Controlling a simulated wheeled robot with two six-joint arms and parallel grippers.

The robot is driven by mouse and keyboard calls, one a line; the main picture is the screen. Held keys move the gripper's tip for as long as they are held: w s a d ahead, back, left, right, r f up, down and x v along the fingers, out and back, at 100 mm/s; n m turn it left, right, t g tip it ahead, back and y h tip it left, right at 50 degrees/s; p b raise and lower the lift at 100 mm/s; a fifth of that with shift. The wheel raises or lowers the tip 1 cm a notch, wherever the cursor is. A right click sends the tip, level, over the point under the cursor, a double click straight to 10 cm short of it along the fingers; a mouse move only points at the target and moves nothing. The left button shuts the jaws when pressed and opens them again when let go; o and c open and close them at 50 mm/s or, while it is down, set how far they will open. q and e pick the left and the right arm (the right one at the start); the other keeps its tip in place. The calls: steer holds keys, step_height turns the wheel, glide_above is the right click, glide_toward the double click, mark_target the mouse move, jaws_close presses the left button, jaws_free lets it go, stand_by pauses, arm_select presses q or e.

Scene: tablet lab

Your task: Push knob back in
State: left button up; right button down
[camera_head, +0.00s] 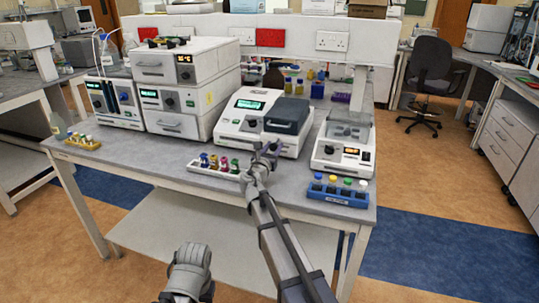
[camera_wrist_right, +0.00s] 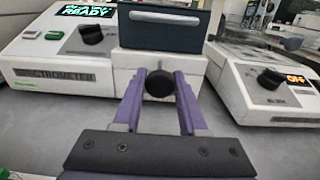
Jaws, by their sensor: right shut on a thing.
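The black round knob (camera_wrist_right: 159,84) sticks out from the front of the white spectrometer (camera_wrist_right: 60,62), below its dark lid (camera_wrist_right: 165,22). The spectrometer also stands mid-bench in the head view (camera_head: 238,125), with a green display. My right gripper (camera_head: 268,150) reaches the front of this machine. In the right wrist view its purple fingers (camera_wrist_right: 160,80) lie on either side of the knob and are shut on it. In the head view the gripper hides the knob. My left gripper's fingers do not show.
To the right stands another white device (camera_head: 343,150) with an orange display. A white rack of colored vials (camera_head: 216,168) lies left of my right arm, and a blue vial rack (camera_head: 338,193) lies right. Stacked white instruments (camera_head: 185,90) fill the bench's left.

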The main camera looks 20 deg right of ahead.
steer(key=shift+x, duration=1.2)
steer(key=shift+c, duration=2.3)
jaws_free()
steer(key=v, duration=0.8)
steer(key=shift+f, duration=0.1)
